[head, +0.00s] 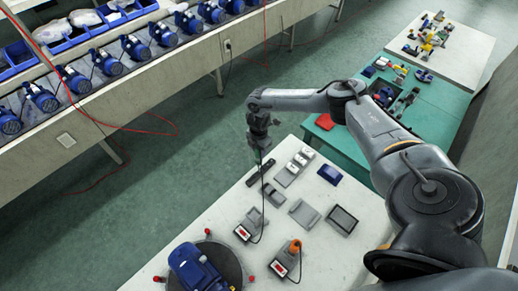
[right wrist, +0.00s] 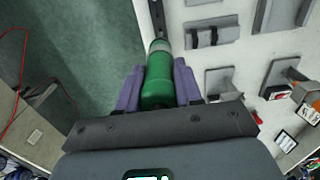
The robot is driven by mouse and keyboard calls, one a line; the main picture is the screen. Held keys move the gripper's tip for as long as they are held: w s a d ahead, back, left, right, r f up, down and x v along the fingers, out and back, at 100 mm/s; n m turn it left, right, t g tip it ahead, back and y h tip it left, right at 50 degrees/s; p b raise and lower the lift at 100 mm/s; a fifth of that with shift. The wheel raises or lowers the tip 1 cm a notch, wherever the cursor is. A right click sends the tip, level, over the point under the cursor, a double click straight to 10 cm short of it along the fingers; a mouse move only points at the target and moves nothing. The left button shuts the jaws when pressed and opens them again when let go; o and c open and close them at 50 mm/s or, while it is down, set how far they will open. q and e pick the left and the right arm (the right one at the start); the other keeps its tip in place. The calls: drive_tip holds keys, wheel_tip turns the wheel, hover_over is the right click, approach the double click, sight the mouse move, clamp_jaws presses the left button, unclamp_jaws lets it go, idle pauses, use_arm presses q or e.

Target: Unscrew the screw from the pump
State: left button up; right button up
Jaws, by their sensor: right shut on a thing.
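My right gripper (head: 258,143) is above the far left edge of the white table. In the right wrist view its two purple fingers (right wrist: 158,88) are shut on a green cylindrical tool (right wrist: 158,75) with a grey collar, pointing away from the palm. The tool is hard to make out in the head view. A blue pump (head: 194,268) lies on a dark round plate (head: 232,262) at the front of the white table, well apart from the gripper. I cannot make out the screw on it. My left gripper is not in view.
The white table (head: 325,250) holds grey blocks (head: 293,167), dark trays (head: 341,219), an orange-topped device (head: 294,247) and small red knobs. A green table (head: 430,116) stands behind. A bench (head: 110,97) with several blue pumps runs along the left, across open floor.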

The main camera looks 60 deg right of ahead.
idle(0.3)
drive_tip(key=shift+f+b, duration=0.3)
drive_tip(key=shift+f, duration=0.2)
idle(0.9)
drive_tip(key=shift+f, duration=0.35)
drive_tip(key=shift+f+b, duration=0.35)
drive_tip(key=shift+b, duration=0.05)
idle(0.8)
drive_tip(key=shift+w+d+b, duration=0.1)
drive_tip(key=shift+w+b, duration=0.4)
drive_tip(key=shift+b, duration=0.05)
drive_tip(key=shift+w+d+b, duration=0.15)
drive_tip(key=shift+w+b, duration=0.35)
drive_tip(key=shift+w, duration=0.1)
drive_tip(key=shift+r, duration=0.15)
idle(0.5)
